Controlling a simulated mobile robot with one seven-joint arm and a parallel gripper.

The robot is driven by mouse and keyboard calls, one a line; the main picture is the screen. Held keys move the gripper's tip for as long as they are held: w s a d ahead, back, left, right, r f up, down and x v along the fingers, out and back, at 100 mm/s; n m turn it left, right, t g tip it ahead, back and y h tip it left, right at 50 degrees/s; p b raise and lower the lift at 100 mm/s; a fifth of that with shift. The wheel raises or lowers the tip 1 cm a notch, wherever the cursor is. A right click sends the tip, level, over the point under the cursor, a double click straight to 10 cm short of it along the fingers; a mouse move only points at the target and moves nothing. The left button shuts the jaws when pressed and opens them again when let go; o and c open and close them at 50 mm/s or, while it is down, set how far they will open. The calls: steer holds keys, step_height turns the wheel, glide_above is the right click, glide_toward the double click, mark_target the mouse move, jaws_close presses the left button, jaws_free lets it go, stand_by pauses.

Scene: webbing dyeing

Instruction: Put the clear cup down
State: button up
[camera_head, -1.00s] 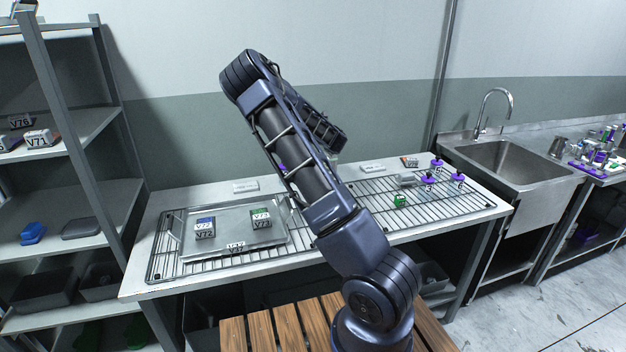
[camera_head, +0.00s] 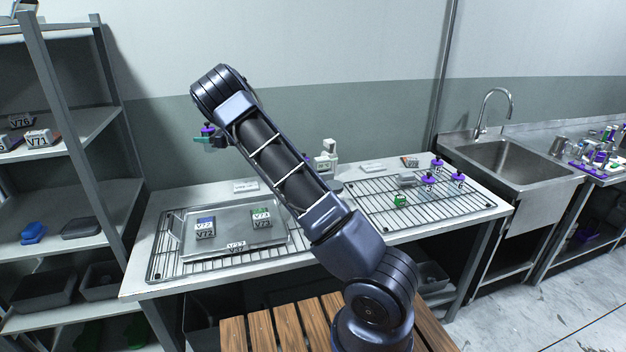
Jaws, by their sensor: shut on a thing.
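My gripper (camera_head: 205,139) is partly in view at the left of my raised arm, above the back of the table. Its teal fingertips are at a small purple-topped item, which I take to be the clear cup (camera_head: 208,129). It is shut on this item and holds it in the air, well above the table top. The cup's body is small and partly hidden, so its clear wall cannot be made out.
The table holds a metal tray (camera_head: 186,249) with labelled boxes, on a wire rack (camera_head: 161,267). A second wire rack (camera_head: 441,208) at right carries several purple-topped items and a green block (camera_head: 400,201). A white device (camera_head: 328,151) stands behind my arm. A sink (camera_head: 510,160) lies further right.

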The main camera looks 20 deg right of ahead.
steer(key=s+a+n+g+y, duration=0.1)
steer(key=s+a+g, duration=0.1)
steer(key=a, duration=0.4)
steer(key=f, duration=1.9)
steer(key=shift+w+f, duration=0.2)
steer(key=o, duration=1.1)
steer(key=shift+f, duration=0.15)
steer(key=shift+d, duration=0.2)
glide_above(227, 194)
steer(key=shift+r, duration=0.25)
